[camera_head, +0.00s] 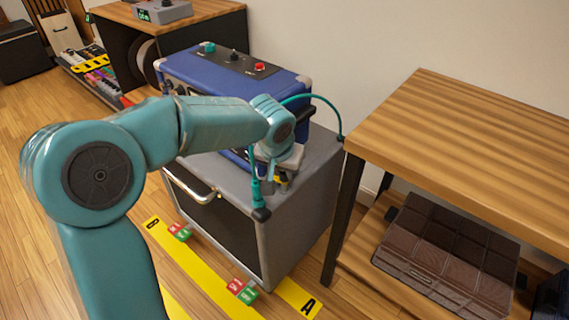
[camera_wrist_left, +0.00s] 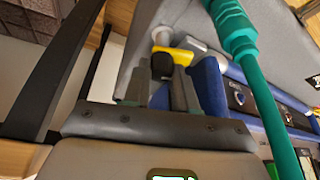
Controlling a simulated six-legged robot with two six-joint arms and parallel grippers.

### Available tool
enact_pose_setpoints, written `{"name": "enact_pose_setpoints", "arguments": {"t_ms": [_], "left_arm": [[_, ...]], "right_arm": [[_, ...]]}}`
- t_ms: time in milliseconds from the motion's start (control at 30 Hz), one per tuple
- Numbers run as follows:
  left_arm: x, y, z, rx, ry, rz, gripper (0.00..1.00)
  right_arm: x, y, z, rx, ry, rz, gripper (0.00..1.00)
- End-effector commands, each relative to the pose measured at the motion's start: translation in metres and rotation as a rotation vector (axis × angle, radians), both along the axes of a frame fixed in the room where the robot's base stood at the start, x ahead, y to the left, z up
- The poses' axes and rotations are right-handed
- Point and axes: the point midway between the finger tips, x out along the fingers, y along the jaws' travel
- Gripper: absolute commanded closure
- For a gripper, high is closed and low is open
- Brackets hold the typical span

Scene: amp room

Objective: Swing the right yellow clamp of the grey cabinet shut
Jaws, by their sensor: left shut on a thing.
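The grey cabinet (camera_head: 305,205) stands on the floor with a blue amplifier (camera_head: 215,85) on top. A yellow clamp (camera_head: 283,181) shows in part at its upper right, under my left gripper (camera_head: 278,168). In the left wrist view the yellow clamp (camera_wrist_left: 180,56) has a dark end, right at the fingertips of my left gripper (camera_wrist_left: 168,85). The left gripper is shut on the clamp; the fingers hide part of it. Whether the clamp stands open or shut, I cannot tell. My right gripper is in neither view.
A teal cable with a plug (camera_head: 257,190) hangs in front of the cabinet, close to my left gripper. A wooden bench (camera_head: 470,140) stands close on the right, with a brown padded case (camera_head: 445,250) on its lower shelf. Yellow tape (camera_head: 205,275) marks the floor in front.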

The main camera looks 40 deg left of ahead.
Motion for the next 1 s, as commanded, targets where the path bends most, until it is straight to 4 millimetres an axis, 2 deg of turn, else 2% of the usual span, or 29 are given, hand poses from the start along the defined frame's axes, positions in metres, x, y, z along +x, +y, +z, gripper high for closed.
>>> {"name": "enact_pose_setpoints", "arguments": {"t_ms": [33, 300, 933, 967, 1000], "left_arm": [[-0.001, 0.001, 0.003, 0.0, 0.003, -0.027, 1.0], [-0.001, 0.001, 0.002, 0.0, 0.003, -0.153, 1.0], [-0.001, 0.001, 0.0, 0.001, 0.002, -0.2, 1.0], [-0.001, 0.001, 0.0, 0.001, 0.002, -0.2, 0.64], [-0.001, 0.001, 0.0, 0.001, 0.002, -0.2, 0.51]], "right_arm": [[0.0, 0.001, 0.006, 0.0, 0.001, 0.003, 0.47], [-0.003, 0.003, 0.017, 0.002, 0.004, 0.013, 0.47], [-0.004, 0.004, 0.019, 0.003, 0.006, 0.018, 0.47], [-0.004, 0.004, 0.019, 0.003, 0.006, 0.018, 0.47], [-0.004, 0.004, 0.019, 0.003, 0.006, 0.018, 0.47]]}}
